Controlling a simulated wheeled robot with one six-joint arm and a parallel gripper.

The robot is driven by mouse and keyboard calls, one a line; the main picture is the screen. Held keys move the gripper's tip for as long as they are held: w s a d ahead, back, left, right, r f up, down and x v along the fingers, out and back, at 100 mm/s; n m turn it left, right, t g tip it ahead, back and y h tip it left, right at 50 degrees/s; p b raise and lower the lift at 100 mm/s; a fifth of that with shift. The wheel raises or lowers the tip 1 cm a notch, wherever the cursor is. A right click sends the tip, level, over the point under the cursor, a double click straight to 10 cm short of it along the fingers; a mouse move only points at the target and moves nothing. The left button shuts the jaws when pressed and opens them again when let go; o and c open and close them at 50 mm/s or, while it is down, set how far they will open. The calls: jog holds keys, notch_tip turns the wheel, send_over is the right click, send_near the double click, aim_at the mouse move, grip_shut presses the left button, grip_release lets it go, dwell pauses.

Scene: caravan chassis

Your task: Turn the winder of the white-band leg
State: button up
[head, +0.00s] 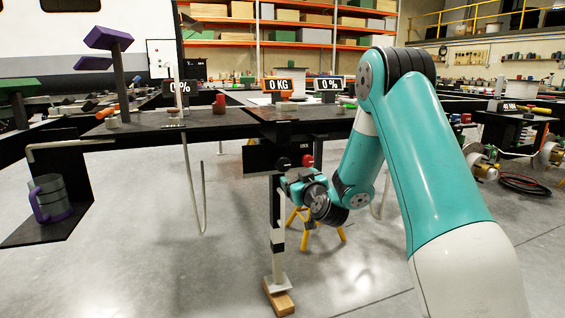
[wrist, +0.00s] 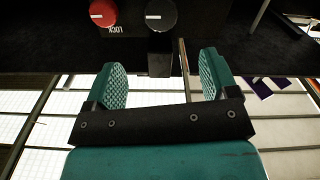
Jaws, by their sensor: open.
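The white-band leg (head: 278,232) stands upright under the dark chassis, its foot on a wooden block (head: 279,298). A black panel at its top carries a black round knob (head: 283,163) with a white mark, likely the winder, and a red knob (head: 307,160) beside the word LOCK. In the wrist view the black knob (wrist: 160,14) and red knob (wrist: 103,13) show at the top edge, upside down. My gripper (wrist: 162,80) is open, its two ridged fingers spread and empty. It is just below the knobs, apart from them. A dark block shows between the fingers.
A bent grey rod (head: 190,185) hangs left of the leg. A yellow stand (head: 340,235) is behind my arm. The front left floor is clear.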

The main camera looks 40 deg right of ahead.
aim_at(284, 165)
jog(key=x, duration=1.3)
jog(key=shift+w+f+b, duration=0.1)
jog(key=shift+w+b, duration=0.15)
jog(key=shift+b, duration=0.1)
jog(key=shift+w+d, duration=0.15)
jog(key=shift+w, duration=0.3)
jog(key=c, duration=0.9)
